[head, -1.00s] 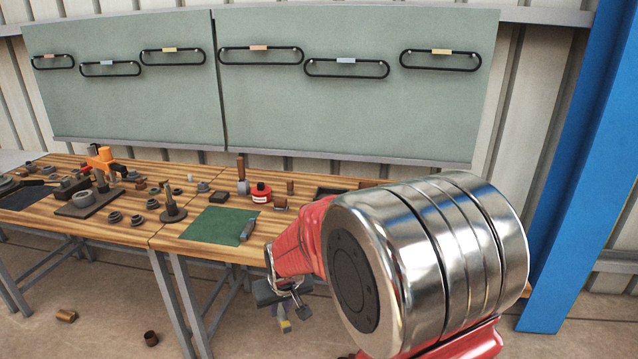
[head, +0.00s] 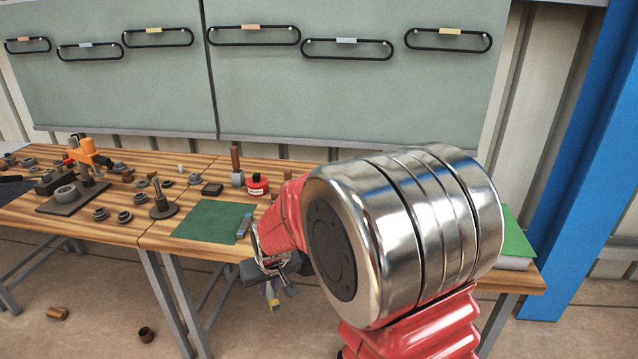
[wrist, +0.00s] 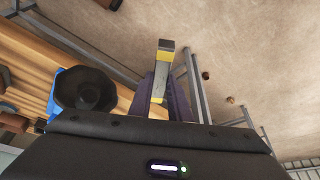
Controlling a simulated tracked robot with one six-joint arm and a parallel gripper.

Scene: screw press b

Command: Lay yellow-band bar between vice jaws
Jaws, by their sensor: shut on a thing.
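The yellow-band bar (wrist: 161,72) is a grey bar with a yellow band near its far end and more yellow near my fingers. My gripper (wrist: 158,100) is shut on it, and the bar sticks out past the fingertips. In the head view my gripper (head: 270,288) is in front of the bench edge, with the bar's yellow end (head: 274,304) hanging low. My arm hides part of the bench. I cannot make out the vice jaws for sure in either view.
A wooden bench (head: 120,226) runs across, with a green mat (head: 208,222), a red pot (head: 257,184) and an orange-topped device (head: 86,156). Several small parts crowd its left side. A blue post (head: 572,180) stands right. Two small pieces lie on the floor.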

